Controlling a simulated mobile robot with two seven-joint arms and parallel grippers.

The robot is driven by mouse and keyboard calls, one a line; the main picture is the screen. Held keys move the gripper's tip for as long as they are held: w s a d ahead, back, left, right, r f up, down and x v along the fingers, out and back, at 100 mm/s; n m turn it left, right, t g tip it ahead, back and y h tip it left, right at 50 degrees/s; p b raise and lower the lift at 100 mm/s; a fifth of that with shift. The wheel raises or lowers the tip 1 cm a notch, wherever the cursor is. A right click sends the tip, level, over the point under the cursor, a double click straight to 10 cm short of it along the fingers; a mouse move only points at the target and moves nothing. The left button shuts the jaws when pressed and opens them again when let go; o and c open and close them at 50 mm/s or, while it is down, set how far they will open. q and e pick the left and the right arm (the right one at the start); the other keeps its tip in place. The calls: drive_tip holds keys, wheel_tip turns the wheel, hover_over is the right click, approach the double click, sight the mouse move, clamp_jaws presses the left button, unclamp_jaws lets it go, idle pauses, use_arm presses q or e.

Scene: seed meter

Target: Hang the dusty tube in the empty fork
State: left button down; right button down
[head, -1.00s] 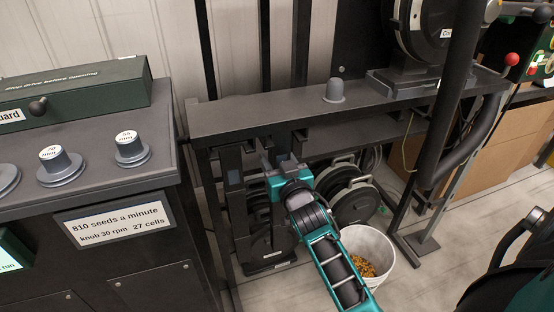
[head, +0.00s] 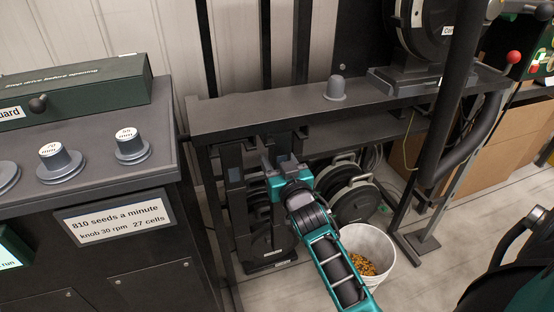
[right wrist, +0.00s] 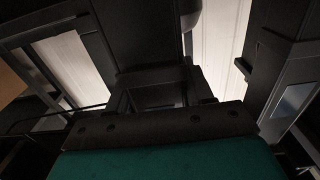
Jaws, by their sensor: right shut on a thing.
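My right gripper (head: 283,166) is under the front edge of the dark bench, beside the dark uprights there. It is shut on a dark part that I take for the dusty tube; it also shows as a broad dark shape in the right wrist view (right wrist: 150,38), above the jaws (right wrist: 155,92). Much of it is hidden or merges with the dark parts behind. A dark hanging part with a pale blue label (head: 234,174) is just left of the gripper. Which fork is empty I cannot tell. My left gripper is not in view.
The bench top (head: 260,112) runs above my gripper and carries a grey cap (head: 335,90). Round dark plates (head: 353,198) and a white bucket (head: 388,250) of seeds stand right of my forearm. A console (head: 112,222) with knobs closes off the left.

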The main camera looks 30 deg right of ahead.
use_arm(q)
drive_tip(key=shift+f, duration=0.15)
use_arm(e)
drive_tip(key=shift+c, duration=1.8)
unclamp_jaws()
drive_tip(key=shift+f, duration=0.15)
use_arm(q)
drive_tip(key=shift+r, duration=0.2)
use_arm(e)
drive_tip(key=shift+s, duration=0.1)
